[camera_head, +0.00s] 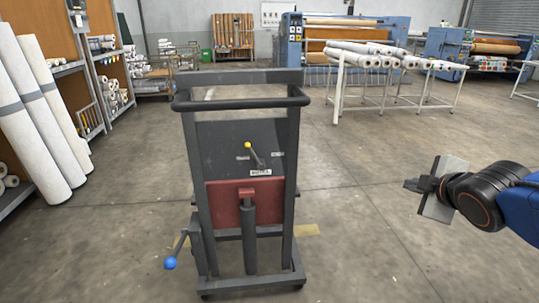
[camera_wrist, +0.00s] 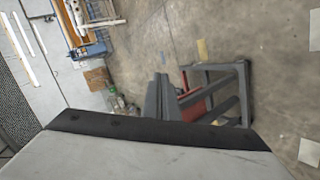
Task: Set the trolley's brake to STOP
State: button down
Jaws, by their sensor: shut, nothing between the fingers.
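The trolley (camera_head: 290,150) is a dark grey upright frame with a push bar, standing in the middle of the head view. Its sloping panel (camera_head: 220,140) carries a short lever with a yellow knob (camera_head: 248,145), tilted up and left between two small labels. A white plate (camera_head: 260,172) below it is too small to read. A second lever with a blue knob (camera_head: 170,263) hangs down at the lower left. My gripper (camera_head: 411,185) is shut and empty, well right of the trolley. In the wrist view the trolley frame (camera_wrist: 244,95) shows from above, partly hidden by the foreground.
White rolls (camera_head: 20,110) lean against shelving at the left. A white table (camera_head: 337,95) bearing several rolls stands at the back right, with blue machines (camera_head: 290,40) behind it. The floor (camera_head: 360,220) between the trolley and my gripper is clear.

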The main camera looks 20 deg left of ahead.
jog(key=w+a+r+n+y, duration=0.15)
jog(key=a+n+y, duration=0.55)
jog(key=a, duration=1.1)
jog(key=n+g+y, duration=0.2)
jog(key=n+g, duration=0.2)
jog(key=n, duration=0.6)
send_near(255, 155)
jog(key=x, duration=0.6)
jog(key=shift+a+r, duration=0.35)
jog(key=shift+a, duration=0.05)
jog(key=shift+s+a+f+n+h, duration=0.25)
jog(key=shift+s+a, duration=0.2)
jog(key=shift+a, duration=0.25)
jog(key=shift+w+d+r, duration=0.1)
